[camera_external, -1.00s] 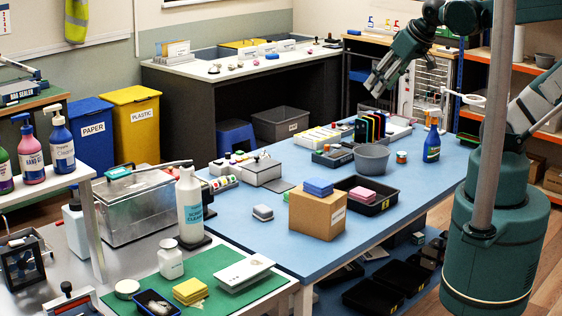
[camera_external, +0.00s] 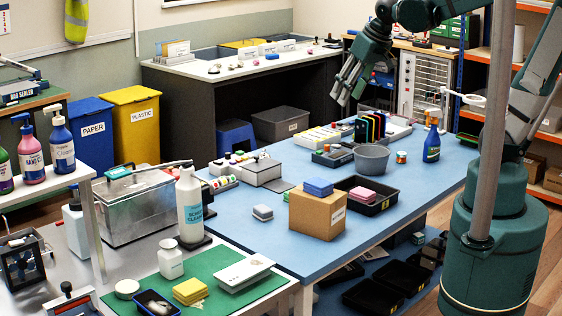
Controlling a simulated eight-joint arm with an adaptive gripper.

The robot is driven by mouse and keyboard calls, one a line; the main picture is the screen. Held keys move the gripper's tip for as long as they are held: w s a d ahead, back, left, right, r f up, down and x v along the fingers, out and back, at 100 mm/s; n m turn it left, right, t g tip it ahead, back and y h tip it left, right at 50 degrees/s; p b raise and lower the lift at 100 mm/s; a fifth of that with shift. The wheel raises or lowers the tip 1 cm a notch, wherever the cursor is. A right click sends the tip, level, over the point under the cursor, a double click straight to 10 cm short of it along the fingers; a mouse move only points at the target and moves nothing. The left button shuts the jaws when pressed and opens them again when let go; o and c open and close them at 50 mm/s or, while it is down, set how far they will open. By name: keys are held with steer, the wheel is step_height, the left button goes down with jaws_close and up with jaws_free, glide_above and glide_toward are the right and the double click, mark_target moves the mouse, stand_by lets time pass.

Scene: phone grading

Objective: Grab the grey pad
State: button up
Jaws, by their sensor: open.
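The grey pad (camera_external: 262,212) is a small rounded block lying flat on the blue table (camera_external: 237,237), left of the cardboard box. Nothing covers it in this view. My gripper (camera_external: 347,98) is open and points down, high over the far part of the table. It is well up and to the right of the grey pad in the picture, apart from it, with nothing between its fingers.
The cardboard box (camera_external: 316,215) with blue pads (camera_external: 319,186) on top stands right of the grey pad. A black tray (camera_external: 378,206) holds pink pads (camera_external: 362,194). A grey bowl (camera_external: 371,160) and coloured upright holders (camera_external: 370,128) stand farther back. Table around the pad is mostly clear.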

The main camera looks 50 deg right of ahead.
steer(key=w+a+f+g+b, duration=0.35)
steer(key=w+a+f, duration=0.55)
steer(key=w+f, duration=0.3)
steer(key=m+g+b, duration=0.1)
steer(key=b, duration=0.3)
glide_above(263, 208)
steer(key=f, duration=1.8)
steer(key=shift+s+d+f, duration=0.1)
steer(key=shift+d, duration=0.2)
steer(key=shift+a+f+g, duration=0.2)
steer(key=shift+f+g, duration=0.05)
steer(key=shift+f, duration=0.15)
steer(key=shift+f, duration=0.1)
steer(key=shift+f, duration=1.2)
steer(key=shift+a+f+b, duration=0.1)
steer(key=shift+f+b, duration=0.35)
steer(key=shift+f, duration=2.15)
steer(key=shift+c, duration=0.5)
